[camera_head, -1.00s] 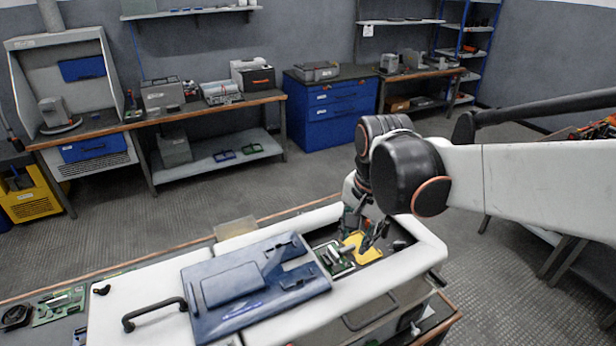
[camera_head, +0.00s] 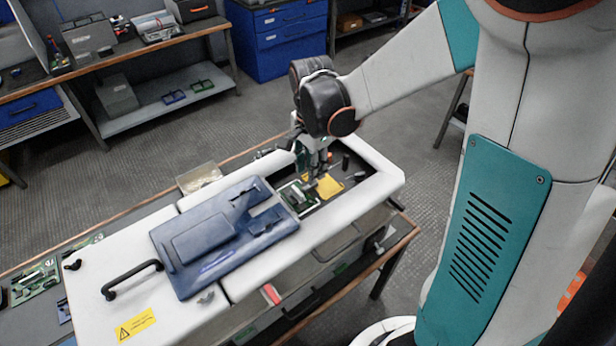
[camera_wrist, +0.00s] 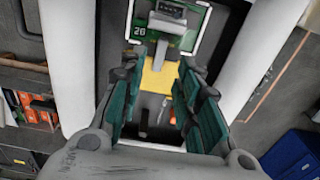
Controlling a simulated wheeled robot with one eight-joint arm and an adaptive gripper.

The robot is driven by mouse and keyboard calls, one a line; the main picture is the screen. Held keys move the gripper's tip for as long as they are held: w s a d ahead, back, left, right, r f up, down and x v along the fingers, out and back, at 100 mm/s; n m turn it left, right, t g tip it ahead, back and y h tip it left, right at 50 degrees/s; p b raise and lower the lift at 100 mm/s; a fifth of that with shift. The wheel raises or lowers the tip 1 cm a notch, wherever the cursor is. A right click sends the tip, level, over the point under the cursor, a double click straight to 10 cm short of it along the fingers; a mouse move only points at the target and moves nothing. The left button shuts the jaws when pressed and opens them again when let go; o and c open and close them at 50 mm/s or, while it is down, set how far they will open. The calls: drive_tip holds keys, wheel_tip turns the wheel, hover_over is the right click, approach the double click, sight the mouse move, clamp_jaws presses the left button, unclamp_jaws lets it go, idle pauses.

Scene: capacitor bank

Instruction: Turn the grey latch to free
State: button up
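A grey T-shaped piece (camera_wrist: 172,30), which looks like the latch, lies across a green board (camera_wrist: 143,25) in the wrist view. In the head view the green board (camera_head: 297,196) sits in the open bay of the white cabinet (camera_head: 378,172), and the grey piece is too small to make out clearly. My gripper (camera_head: 320,172) points down over the bay, close to the board. In the wrist view my gripper (camera_wrist: 163,88) has its green-padded fingers apart with nothing held between them. The latch is beyond the fingertips. Whether a finger touches anything is unclear.
A yellow panel (camera_head: 329,187) lies in the bay beside the board. A blue cover (camera_head: 185,262) lies on the cabinet to the left, near a black handle (camera_head: 132,280). A dark upright cylinder (camera_head: 346,161) stands behind. White walls rim the bay.

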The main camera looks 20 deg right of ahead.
sight(311, 187)
drive_tip(key=shift+f+b, duration=0.45)
drive_tip(key=shift+f, duration=2.3)
drive_tip(key=shift+c, duration=0.6)
clamp_jaws()
